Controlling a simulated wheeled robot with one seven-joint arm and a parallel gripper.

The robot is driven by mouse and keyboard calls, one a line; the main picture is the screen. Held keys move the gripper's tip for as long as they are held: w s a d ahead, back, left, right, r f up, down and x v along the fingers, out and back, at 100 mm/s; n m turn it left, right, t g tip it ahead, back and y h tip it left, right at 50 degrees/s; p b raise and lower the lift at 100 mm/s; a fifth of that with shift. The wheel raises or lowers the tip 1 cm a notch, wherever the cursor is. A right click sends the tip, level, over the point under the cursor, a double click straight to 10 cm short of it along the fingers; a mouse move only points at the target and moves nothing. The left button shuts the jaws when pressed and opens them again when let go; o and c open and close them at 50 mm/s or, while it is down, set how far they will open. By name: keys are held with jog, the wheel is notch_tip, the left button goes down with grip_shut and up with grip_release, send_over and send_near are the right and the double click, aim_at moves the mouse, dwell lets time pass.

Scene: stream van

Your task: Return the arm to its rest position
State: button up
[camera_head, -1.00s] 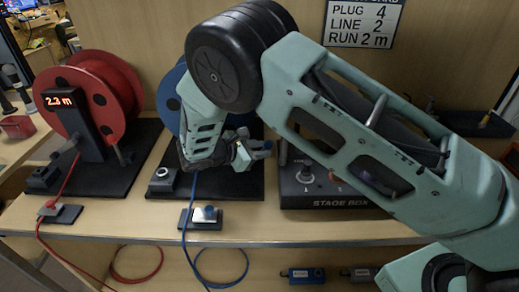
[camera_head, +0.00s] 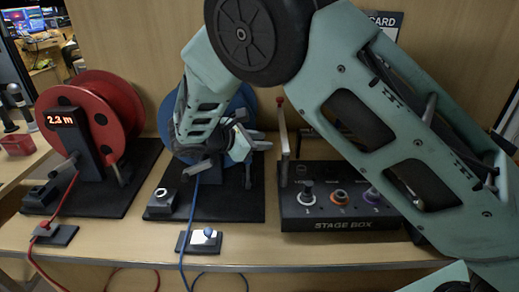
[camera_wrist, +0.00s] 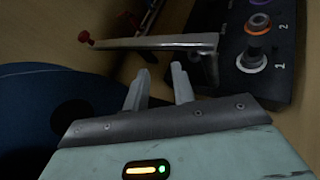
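My arm (camera_head: 400,130) is bent, with its elbow high in the head view. It hides part of the back wall and a sign. My gripper (camera_head: 262,140) is in front of the blue reel (camera_head: 240,100) and left of the stage box (camera_head: 340,212). In the wrist view my gripper (camera_wrist: 160,85) has its two fingers apart with nothing between them. A metal lever with a red knob (camera_wrist: 150,43) lies just beyond the fingertips. I cannot tell the exact clearance.
A red reel (camera_head: 120,105) with a 2.3 m display stands at the left. A blue cable (camera_head: 186,235) runs down past a small bench plate (camera_head: 195,243). The red cable (camera_head: 62,202) hangs over the bench edge. The bench front (camera_head: 300,256) is mostly clear.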

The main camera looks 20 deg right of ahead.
jog(key=shift+s, duration=0.1)
dwell(0.3)
jog(key=s+a+r+m+g+y, duration=0.1)
jog(key=s+m+y, duration=0.4)
jog(key=s, duration=1.2)
jog(key=s+a+r+m+g+y, duration=0.2)
jog(key=s+m+y, duration=0.4)
jog(key=s, duration=1.1)
jog(key=shift+s+a+r+g+y, duration=0.15)
jog(key=shift+a+g+y, duration=0.6)
jog(key=shift+y, duration=0.35)
